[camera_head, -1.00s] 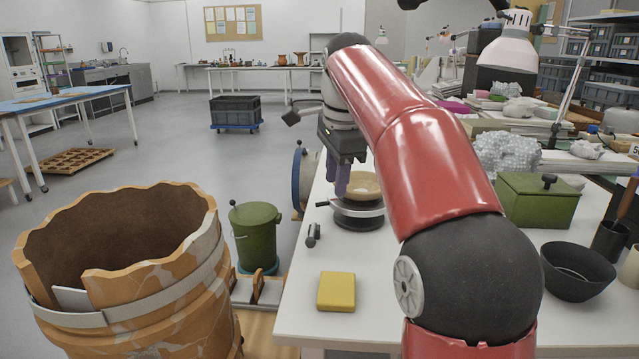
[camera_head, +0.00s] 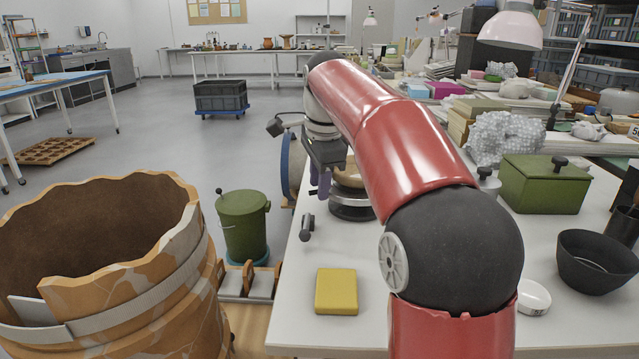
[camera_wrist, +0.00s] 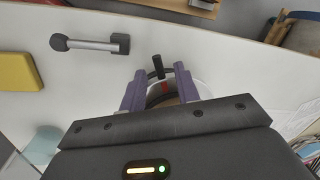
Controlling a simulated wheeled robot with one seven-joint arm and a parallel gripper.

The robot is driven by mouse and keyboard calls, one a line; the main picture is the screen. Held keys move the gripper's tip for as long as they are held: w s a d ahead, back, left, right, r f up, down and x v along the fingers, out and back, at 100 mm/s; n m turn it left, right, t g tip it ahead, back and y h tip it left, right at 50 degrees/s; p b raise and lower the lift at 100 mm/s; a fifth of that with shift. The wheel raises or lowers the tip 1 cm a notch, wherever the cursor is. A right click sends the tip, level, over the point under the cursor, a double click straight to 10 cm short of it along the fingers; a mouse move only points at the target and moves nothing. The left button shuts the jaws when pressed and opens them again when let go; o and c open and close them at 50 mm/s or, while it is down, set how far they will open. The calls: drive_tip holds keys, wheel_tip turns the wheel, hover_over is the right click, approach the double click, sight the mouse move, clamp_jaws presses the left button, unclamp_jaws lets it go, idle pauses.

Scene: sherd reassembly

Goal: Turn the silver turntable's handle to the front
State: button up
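The silver turntable (camera_head: 352,205) stands on the white table with a tan bowl-like piece (camera_head: 350,174) on top. My arm partly covers both in the head view. My gripper (camera_head: 321,186) is at the turntable's left side, with its purple fingers pointing down. In the wrist view my gripper (camera_wrist: 158,88) is open, its two fingers well apart. A black upright handle (camera_wrist: 158,67) shows between and just beyond the fingertips, with no visible contact. The handle is hidden in the head view.
A yellow block (camera_head: 336,291) and a small grey-black tool (camera_head: 307,228) lie on the table left of my arm. A green box (camera_head: 545,183) and a black bowl (camera_head: 594,262) stand right. A large clay vessel (camera_head: 150,285) is at the front left.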

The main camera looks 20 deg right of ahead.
drive_tip(key=shift+c, duration=0.4)
clamp_jaws()
